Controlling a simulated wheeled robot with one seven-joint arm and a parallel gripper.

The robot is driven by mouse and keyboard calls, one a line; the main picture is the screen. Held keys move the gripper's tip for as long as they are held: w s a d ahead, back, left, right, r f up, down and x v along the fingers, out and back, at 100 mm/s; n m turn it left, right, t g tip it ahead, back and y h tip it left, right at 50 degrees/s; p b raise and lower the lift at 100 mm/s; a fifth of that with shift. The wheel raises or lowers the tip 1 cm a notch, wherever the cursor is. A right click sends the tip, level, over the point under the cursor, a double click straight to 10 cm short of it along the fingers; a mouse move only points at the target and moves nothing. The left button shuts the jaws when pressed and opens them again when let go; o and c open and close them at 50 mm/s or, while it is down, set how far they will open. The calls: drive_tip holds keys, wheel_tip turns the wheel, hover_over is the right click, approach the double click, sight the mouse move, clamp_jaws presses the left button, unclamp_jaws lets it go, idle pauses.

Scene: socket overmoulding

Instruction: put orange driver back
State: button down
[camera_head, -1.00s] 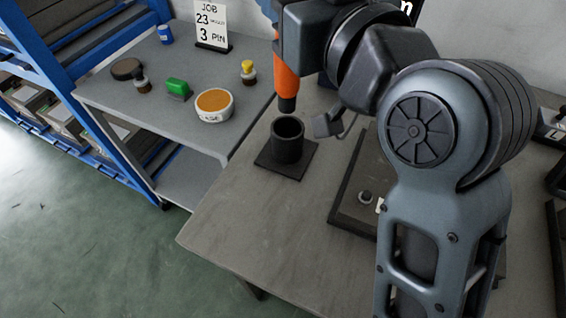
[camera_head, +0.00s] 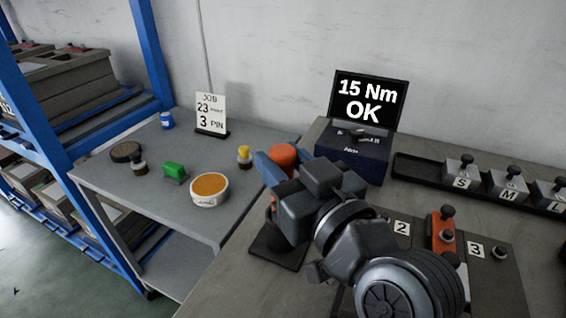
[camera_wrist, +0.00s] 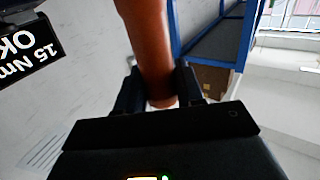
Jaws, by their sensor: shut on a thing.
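The orange driver (camera_head: 284,155) is upright in my gripper (camera_head: 279,175), its rounded orange top showing between the blue-grey fingers. The wrist view shows the driver's orange handle (camera_wrist: 149,45) between the two dark fingers of my gripper (camera_wrist: 158,88). The black cup-shaped holder on its square base (camera_head: 275,256) stands on the workbench directly under the driver. My gripper and wrist cover most of the cup, so I cannot tell how deep the driver's lower end sits in it.
A screen (camera_head: 367,103) reading "15 Nm OK" stands behind on the workbench. A fixture board (camera_head: 500,275) with an orange-red part (camera_head: 441,232) and a tray (camera_head: 405,167) of S, M, L blocks lie right. A side table (camera_head: 100,178) at left holds several small items.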

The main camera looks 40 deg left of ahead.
drive_tip(key=shift+f, duration=0.1)
drive_tip(key=c, duration=0.7)
unclamp_jaws()
drive_tip(key=shift+d, duration=0.15)
drive_tip(key=b+v, duration=0.1)
drive_tip(key=v, duration=1)
drive_tip(key=shift+s+d, duration=0.25)
drive_tip(key=shift+d, duration=0.05)
